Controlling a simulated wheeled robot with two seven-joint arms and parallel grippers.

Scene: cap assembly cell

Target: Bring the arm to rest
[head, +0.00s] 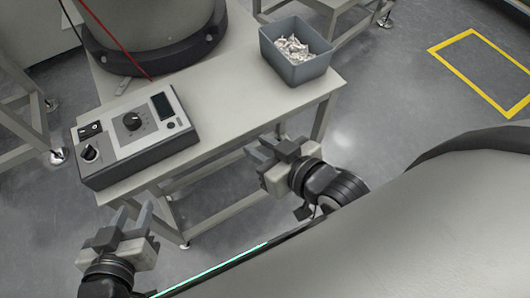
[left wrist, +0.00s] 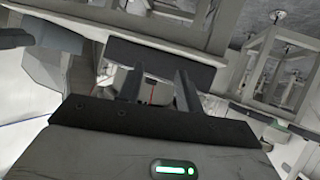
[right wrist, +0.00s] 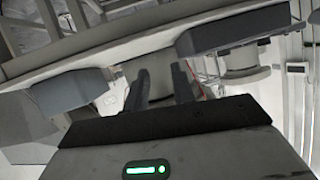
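My left gripper (head: 131,215) is at the lower left of the head view, in front of the table's near edge and the control box. In the left wrist view its two fingers (left wrist: 157,88) stand apart with nothing between them. My right gripper (head: 268,150) is near the middle of the head view, by the table's near right edge, with its fingers pointing toward the table. In the right wrist view its fingers (right wrist: 160,88) are also apart and empty. Neither gripper appears to touch anything.
A pale table (head: 215,105) carries a grey control box (head: 140,135) with knobs, a blue-grey bin (head: 293,67) of small metallic parts, and a large round machine (head: 150,35). A yellow floor marking (head: 470,33) lies at the upper right. Table top between box and bin is clear.

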